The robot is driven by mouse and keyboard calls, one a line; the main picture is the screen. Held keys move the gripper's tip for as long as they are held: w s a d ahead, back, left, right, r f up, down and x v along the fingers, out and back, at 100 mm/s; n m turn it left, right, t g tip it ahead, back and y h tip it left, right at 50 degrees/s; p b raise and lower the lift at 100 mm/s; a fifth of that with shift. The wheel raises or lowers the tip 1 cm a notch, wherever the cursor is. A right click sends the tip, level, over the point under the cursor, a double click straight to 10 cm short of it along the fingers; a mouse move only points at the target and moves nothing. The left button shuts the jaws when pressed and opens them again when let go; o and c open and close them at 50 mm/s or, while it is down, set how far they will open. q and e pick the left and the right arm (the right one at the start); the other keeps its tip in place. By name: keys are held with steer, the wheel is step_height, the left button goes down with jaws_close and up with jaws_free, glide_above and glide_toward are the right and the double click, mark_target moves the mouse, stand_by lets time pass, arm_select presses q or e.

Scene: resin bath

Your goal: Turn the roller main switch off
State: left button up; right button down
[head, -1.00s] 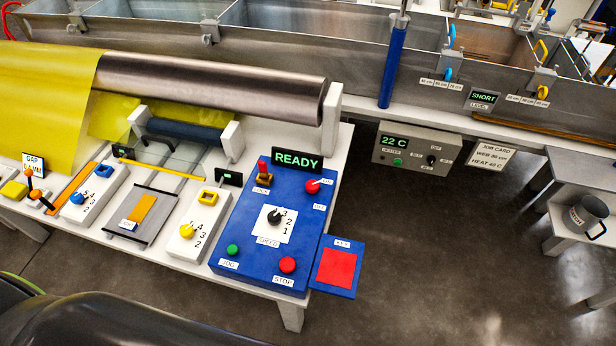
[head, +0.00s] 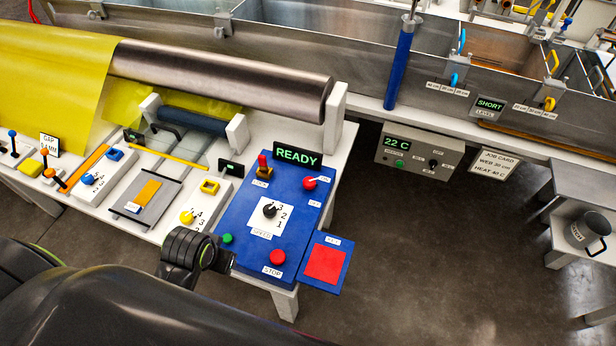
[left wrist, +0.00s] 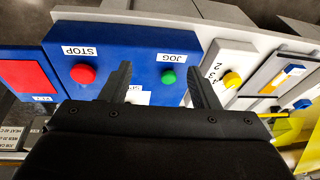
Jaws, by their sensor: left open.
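The blue roller control box (head: 240,228) stands at the right end of the white bench, with a lit READY display behind it. Its red rotary switch (head: 309,183) is near the far right corner, between an ON label beside it and an OFF label nearer me; in the earlier head view its pointer is toward ON. My left gripper (head: 226,256) is at the box's near left corner, well short of that switch. In the left wrist view it (left wrist: 162,88) is open and empty, pointing at the box near the green JOG button (left wrist: 168,77) and red STOP button (left wrist: 84,73). My right gripper is out of view.
A steel roller (head: 220,78) spans above the bench behind. Open floor lies to the right.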

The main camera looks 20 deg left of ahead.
arm_select(q)
steer(key=w+d+r+m+g, duration=0.1)
steer(key=w+d+r, duration=0.3)
steer(key=w, duration=0.6)
steer(key=w+d+r+m+g+h, duration=0.1)
steer(key=w+d+r, duration=0.3)
steer(key=w, duration=0.7)
steer(key=w+d+r+m+g, duration=0.15)
steer(key=w+d+r, duration=0.25)
steer(key=w, duration=0.6)
steer(key=b, duration=0.4)
glide_above(309, 181)
step_height(309, 181, down, 6)
step_height(309, 181, down, 11)
steer(key=shift+d, duration=0.1)
steer(key=shift+p, duration=0.3)
steer(key=c, duration=1)
steer(key=shift+o, duration=0.2)
